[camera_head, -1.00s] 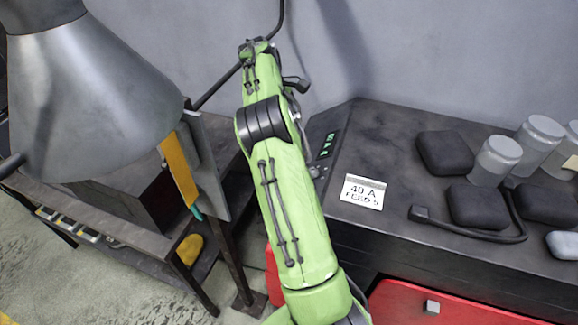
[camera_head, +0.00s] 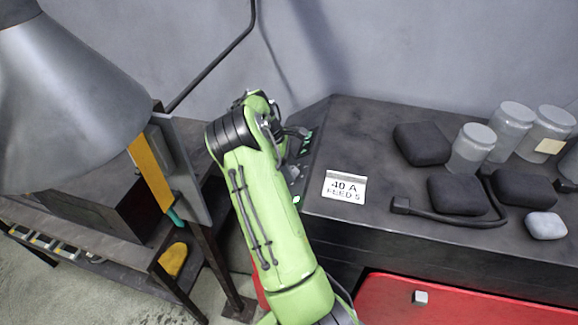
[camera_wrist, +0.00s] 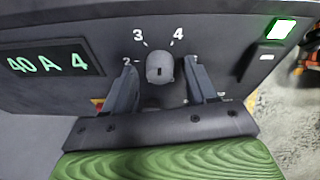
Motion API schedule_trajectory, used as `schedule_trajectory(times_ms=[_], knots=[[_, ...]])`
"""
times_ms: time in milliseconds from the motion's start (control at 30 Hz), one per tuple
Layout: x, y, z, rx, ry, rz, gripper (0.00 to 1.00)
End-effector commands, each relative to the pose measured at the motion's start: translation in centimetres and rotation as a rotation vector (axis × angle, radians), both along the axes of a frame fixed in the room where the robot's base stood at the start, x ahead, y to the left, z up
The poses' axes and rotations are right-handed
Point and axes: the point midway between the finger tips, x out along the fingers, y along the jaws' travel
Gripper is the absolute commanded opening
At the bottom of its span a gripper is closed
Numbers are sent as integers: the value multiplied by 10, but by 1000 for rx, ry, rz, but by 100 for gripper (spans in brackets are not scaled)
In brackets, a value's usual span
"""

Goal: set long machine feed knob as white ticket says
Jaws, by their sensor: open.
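The white ticket (camera_head: 344,187) lies on the dark machine top and reads "40 A FEED 5". In the wrist view, a grey feed knob (camera_wrist: 160,68) sits on the dark panel with 2, 3 and 4 printed around its far side. A green display (camera_wrist: 47,64) left of the knob reads "40 A 4". My gripper (camera_wrist: 160,66) is open, with one finger on each side of the knob; I cannot tell if they touch it. Its fingers hide part of the dial marks. In the head view my arm largely hides the panel and knob.
A lit green-white square (camera_wrist: 281,29) is right of the knob. Black pads (camera_head: 421,144), grey jars (camera_head: 471,148) and a bent black bar (camera_head: 450,217) lie right of the ticket. A large grey lamp-like cone (camera_head: 65,95) stands left of my arm.

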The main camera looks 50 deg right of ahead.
Motion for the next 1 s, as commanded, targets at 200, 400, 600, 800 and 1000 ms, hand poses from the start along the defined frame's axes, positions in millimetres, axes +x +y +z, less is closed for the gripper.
schedule_trajectory(times_ms=[200,400,600,800,1000], knots=[[0,0,-1,0,0,0,57],[0,0,0,0,0,0,26],[0,0,0,-1,-1,-1,2],[0,0,0,-12,-7,-16,2],[1,0,-1,-61,-33,-84,2]])
